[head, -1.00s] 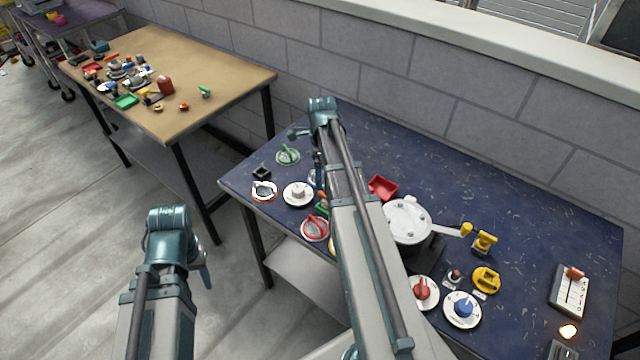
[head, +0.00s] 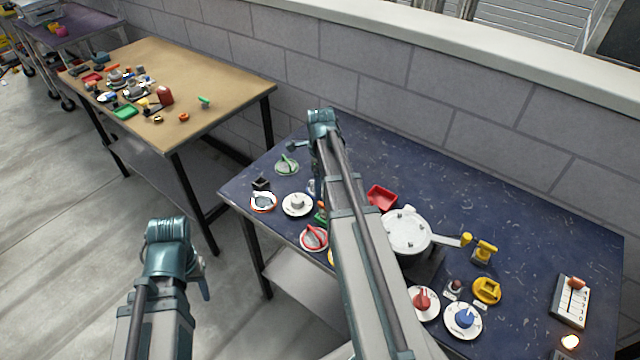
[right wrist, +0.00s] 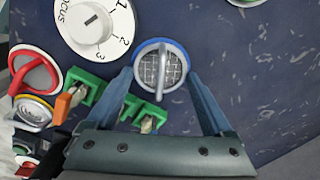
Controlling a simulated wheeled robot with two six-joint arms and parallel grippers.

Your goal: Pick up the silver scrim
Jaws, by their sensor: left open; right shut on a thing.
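The silver scrim (right wrist: 148,72) is a round disc with a blue rim, a silver mesh face and a raised grey handle. In the right wrist view it sits between the two fingers of my right gripper (right wrist: 162,76), which is shut on it. I cannot tell whether it is clear of the table. In the head view my right arm hides most of that gripper, and a small part of the scrim (head: 311,187) shows beside the arm. My left gripper (head: 204,284) is open and empty, away from the table at lower left, with its fingers partly hidden.
A white focus dial (right wrist: 95,20) and green blocks (right wrist: 85,90) are close to the scrim. A tan table (head: 210,75) stands at upper left.

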